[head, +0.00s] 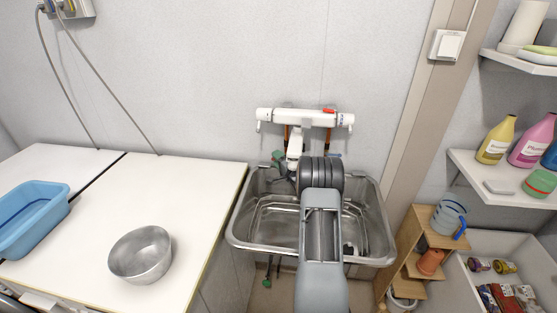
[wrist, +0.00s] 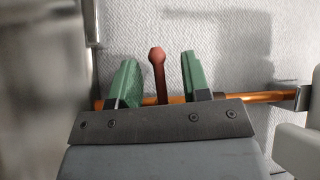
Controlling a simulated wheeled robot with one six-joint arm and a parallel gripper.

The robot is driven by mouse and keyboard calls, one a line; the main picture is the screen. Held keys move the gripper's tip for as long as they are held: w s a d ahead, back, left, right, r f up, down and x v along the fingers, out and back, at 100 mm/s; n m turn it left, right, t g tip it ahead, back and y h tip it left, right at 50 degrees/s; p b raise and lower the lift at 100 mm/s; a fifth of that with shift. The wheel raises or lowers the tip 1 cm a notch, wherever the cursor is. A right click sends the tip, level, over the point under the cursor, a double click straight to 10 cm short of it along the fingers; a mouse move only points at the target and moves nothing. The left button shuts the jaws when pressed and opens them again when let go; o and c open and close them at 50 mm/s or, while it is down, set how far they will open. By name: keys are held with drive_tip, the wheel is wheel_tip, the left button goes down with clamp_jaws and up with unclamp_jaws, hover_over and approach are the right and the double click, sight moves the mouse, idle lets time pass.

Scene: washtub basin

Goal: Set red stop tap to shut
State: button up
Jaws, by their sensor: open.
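The red stop tap (wrist: 157,62) shows in the wrist view as a dark red handle with a rounded end, pointing up in the picture beside a copper pipe (wrist: 262,97). My gripper (wrist: 159,72) is open, with one green-tipped finger on each side of the handle. A gap shows between the handle and each finger, wider on the right. The lower part of the handle is hidden behind the gripper body. In the head view my gripper (head: 278,164) is at the wall behind the basin, and I cannot make out the red tap there.
A steel basin (head: 235,228) lies below my arm. A white mixer bar (head: 303,118) with copper-coloured pipes is on the wall above it. A white counter at left holds a steel bowl (head: 140,255) and a blue tub (head: 35,215). Shelves with bottles stand at right.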

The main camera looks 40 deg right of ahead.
clamp_jaws()
idle(0.3)
drive_tip(key=b, duration=0.2)
drive_tip(key=shift+f+m+t+b, duration=0.2)
drive_tip(key=shift+m+t+b, duration=0.1)
drive_tip(key=shift+b, duration=0.6)
drive_tip(key=shift+r, duration=0.35)
unclamp_jaws()
